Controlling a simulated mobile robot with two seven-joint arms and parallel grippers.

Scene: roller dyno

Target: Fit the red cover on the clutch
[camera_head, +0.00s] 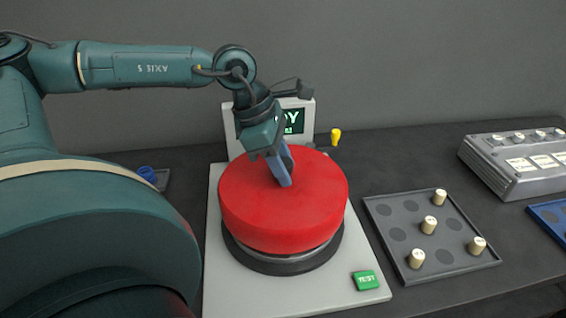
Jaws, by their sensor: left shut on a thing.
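The red cover (285,212) is a thick round red disc in the middle of the head view. It sits over the dark round clutch (283,262), whose black and metallic lower rim shows beneath it. The cover looks roughly level; whether it is fully seated I cannot tell. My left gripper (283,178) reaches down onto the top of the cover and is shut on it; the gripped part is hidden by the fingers. My right gripper is not in view.
The clutch stands on a light grey base plate (224,290) with a green TEST button (365,280) and a display (292,121) behind. A grey tray (400,208) with several cream pegs lies to the right. A grey control box (518,160) and blue tray (550,218) stand farther right.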

